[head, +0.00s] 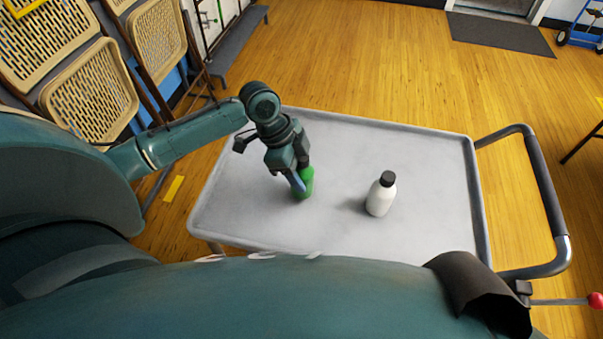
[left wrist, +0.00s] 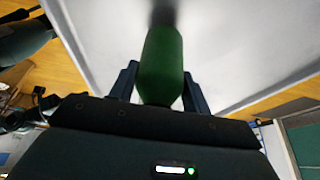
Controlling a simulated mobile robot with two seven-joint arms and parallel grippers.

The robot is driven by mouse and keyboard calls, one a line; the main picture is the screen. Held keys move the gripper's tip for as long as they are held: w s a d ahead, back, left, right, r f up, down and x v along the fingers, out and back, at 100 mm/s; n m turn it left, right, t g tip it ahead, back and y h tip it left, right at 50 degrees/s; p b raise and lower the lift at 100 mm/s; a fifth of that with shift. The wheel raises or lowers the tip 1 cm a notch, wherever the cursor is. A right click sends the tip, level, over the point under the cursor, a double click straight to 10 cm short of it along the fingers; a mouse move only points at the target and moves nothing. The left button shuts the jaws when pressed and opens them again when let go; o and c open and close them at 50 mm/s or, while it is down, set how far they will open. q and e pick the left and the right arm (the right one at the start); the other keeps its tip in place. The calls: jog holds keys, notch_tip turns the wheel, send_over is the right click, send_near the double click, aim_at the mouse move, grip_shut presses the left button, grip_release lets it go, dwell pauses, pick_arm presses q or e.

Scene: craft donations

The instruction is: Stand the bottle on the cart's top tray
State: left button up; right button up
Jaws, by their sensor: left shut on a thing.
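My left gripper (head: 299,184) is shut on a green bottle (head: 307,178) over the left-middle part of the cart's grey top tray (head: 340,147). In the left wrist view the green bottle (left wrist: 162,65) lies between the two dark fingers, with the tray surface behind it. The bottle looks roughly upright and is at or just above the tray; I cannot tell whether its base touches. The fingers and wrist hide part of it. My right gripper is not in view.
A white bottle with a black cap (head: 381,196) stands on the tray, right of my left gripper. The cart's handle (head: 548,200) is at the right. Tan folding chairs (head: 90,92) hang at the left. The tray's far and right parts are clear.

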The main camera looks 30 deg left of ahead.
pick_arm(q)
jog(key=shift+f, duration=0.8)
jog(key=shift+f, duration=0.1)
jog(key=o, duration=1.1)
jog(key=v, duration=1.2)
